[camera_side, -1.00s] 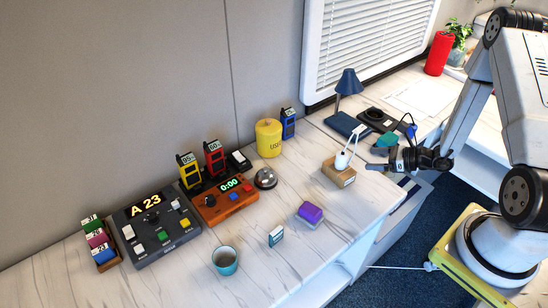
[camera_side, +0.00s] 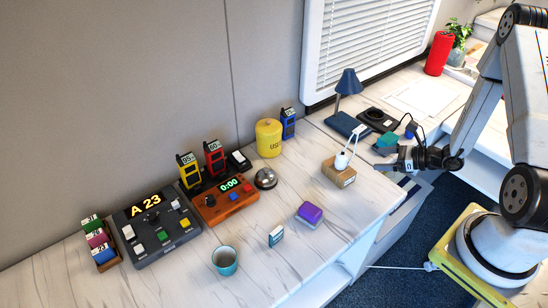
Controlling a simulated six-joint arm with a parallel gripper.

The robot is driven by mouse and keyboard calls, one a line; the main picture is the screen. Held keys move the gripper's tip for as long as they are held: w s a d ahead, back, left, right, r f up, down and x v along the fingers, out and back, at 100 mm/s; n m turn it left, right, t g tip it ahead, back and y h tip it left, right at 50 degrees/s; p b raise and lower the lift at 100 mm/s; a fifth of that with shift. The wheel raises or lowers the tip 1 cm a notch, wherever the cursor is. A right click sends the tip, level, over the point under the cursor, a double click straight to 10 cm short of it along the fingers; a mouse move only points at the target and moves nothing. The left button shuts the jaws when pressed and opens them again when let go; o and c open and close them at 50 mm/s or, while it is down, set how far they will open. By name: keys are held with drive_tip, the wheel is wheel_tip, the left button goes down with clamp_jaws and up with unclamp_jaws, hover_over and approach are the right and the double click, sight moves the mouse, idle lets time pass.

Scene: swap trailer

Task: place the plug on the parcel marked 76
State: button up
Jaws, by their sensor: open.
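A white plug (camera_side: 342,160) with a white cable stands on top of a small brown cardboard parcel (camera_side: 337,175) on the counter. A white label shows on the parcel's front, but its marking is too small to read. My gripper (camera_side: 382,167) is open, to the right of the parcel and apart from both it and the plug. The tips are small and dark here.
A blue lamp (camera_side: 347,82), a black pad (camera_side: 376,120) and a teal object (camera_side: 387,141) stand behind. A purple block (camera_side: 309,213), a small white box (camera_side: 276,236) and a cup (camera_side: 225,260) stand toward the front left. Bare counter lies between.

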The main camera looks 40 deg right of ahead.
drive_tip(key=s+a+r+n+g+y, duration=0.1)
drive_tip(key=s+a+r+n+g, duration=0.15)
drive_tip(key=a+n+g, duration=0.4)
drive_tip(key=s+a+r+n+g+y, duration=0.15)
drive_tip(key=a+r+n+g, duration=0.25)
drive_tip(key=a+n, duration=0.4)
wheel_tip(320, 180, up, 8)
drive_tip(key=a+n+t+h, duration=0.1)
drive_tip(key=n+h, duration=0.7)
drive_tip(key=n, duration=0.8)
drive_tip(key=shift+a+h, duration=0.35)
drive_tip(key=shift+a, duration=0.5)
